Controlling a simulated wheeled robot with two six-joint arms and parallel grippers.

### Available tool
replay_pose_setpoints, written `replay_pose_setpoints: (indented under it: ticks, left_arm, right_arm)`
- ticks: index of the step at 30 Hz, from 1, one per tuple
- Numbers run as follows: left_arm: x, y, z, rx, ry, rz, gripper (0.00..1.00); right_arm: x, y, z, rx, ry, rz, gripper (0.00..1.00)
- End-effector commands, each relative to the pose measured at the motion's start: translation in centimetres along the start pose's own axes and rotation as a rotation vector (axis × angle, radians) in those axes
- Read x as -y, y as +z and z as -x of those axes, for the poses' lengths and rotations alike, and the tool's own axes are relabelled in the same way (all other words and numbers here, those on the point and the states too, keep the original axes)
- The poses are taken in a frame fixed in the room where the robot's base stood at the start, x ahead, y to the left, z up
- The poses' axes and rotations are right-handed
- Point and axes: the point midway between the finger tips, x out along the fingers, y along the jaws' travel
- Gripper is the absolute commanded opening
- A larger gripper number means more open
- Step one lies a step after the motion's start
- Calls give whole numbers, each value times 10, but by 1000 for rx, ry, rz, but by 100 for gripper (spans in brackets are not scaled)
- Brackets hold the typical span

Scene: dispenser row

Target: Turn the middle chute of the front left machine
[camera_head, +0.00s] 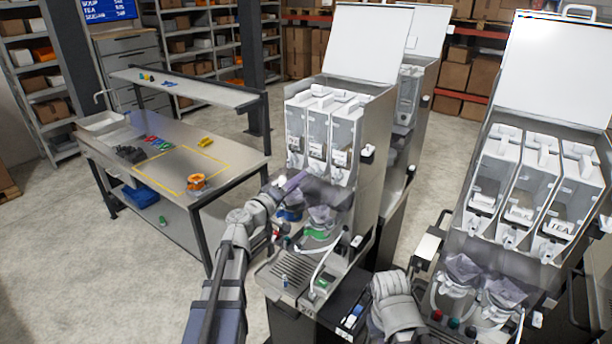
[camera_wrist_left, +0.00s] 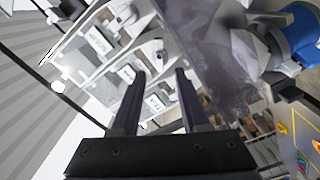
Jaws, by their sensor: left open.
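The front left machine (camera_head: 372,130) stands in the middle of the head view with its lid raised and three clear canisters in a row. Its middle chute (camera_head: 316,168) is a small white spout low on the middle canister (camera_head: 318,125). My left gripper (camera_head: 293,183) is just in front of and below the chutes, open and empty. In the left wrist view its two dark fingers (camera_wrist_left: 159,75) point at the labelled canister fronts. A white spout (camera_wrist_left: 157,54) shows just beyond the fingertips; I cannot tell whether they touch it. My right gripper is not in view.
Mixing cups (camera_head: 320,222) and a drip tray (camera_head: 285,275) sit below the chutes. Another machine (camera_head: 530,180) stands to the right, and one (camera_head: 412,95) behind. A steel worktable (camera_head: 225,145) is at left, with open floor in front of it.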

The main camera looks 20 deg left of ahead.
Motion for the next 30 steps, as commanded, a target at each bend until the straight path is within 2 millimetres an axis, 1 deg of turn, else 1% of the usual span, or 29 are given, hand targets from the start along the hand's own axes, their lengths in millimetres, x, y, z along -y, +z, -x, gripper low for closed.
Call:
replay_pose_setpoints:
  ticks: [1, 3, 6, 9, 12, 18, 20, 30]
  left_arm:
    - [1, -1, -11, 1, 0, 0, 45]
    - [1, -1, -22, 2, 1, 0, 45]
    - [1, -1, -38, 1, 0, 0, 45]
    - [0, -1, -48, 1, 0, 0, 45]
    - [0, 0, -52, 1, 0, 0, 45]
    - [0, 0, -51, 0, 0, 0, 45]
    - [0, 0, -51, 0, 0, 0, 39]
    - [0, 0, -51, 0, 0, 0, 1]
  right_arm:
    - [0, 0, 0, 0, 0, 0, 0]
    - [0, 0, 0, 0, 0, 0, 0]
    - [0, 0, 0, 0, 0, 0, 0]
    - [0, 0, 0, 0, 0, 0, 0]
    - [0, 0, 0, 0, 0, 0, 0]
    - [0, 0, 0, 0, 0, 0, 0]
    - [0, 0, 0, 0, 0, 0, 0]
    - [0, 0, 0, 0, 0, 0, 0]
